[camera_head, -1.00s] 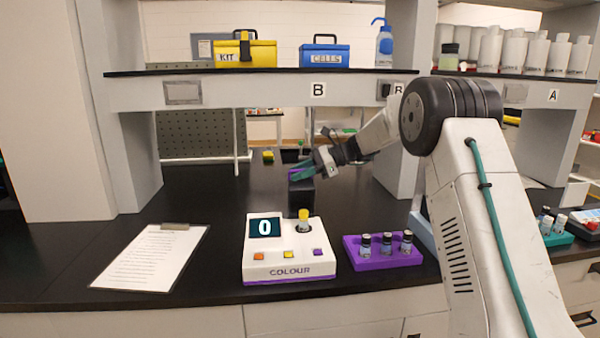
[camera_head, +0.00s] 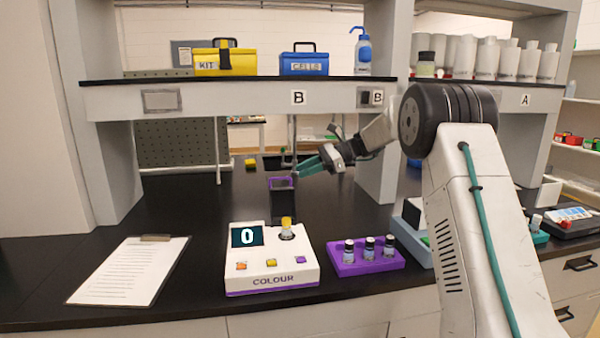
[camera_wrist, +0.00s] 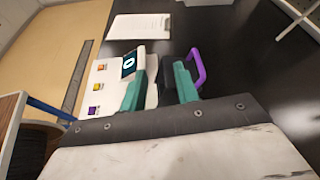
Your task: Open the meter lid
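The meter (camera_head: 270,262) is a white box marked COLOUR, with a screen reading 0. A yellow-capped vial (camera_head: 287,228) stands in its well, uncovered. The lid's purple handle loop (camera_head: 281,183) shows behind the meter; its black body blends into the dark bench, so its angle is hard to tell. My gripper (camera_head: 299,169) is just right of and above the handle. In the wrist view my teal fingers (camera_wrist: 160,75) are apart, with dark material between them and the purple handle (camera_wrist: 199,66) outside the right finger. I cannot tell whether they touch the lid.
A purple rack (camera_head: 365,258) with dark-capped vials stands right of the meter. A clipboard (camera_head: 130,272) lies to the left. A shelf (camera_head: 240,94) with yellow and blue boxes spans above. Bench between the clipboard and the back is clear.

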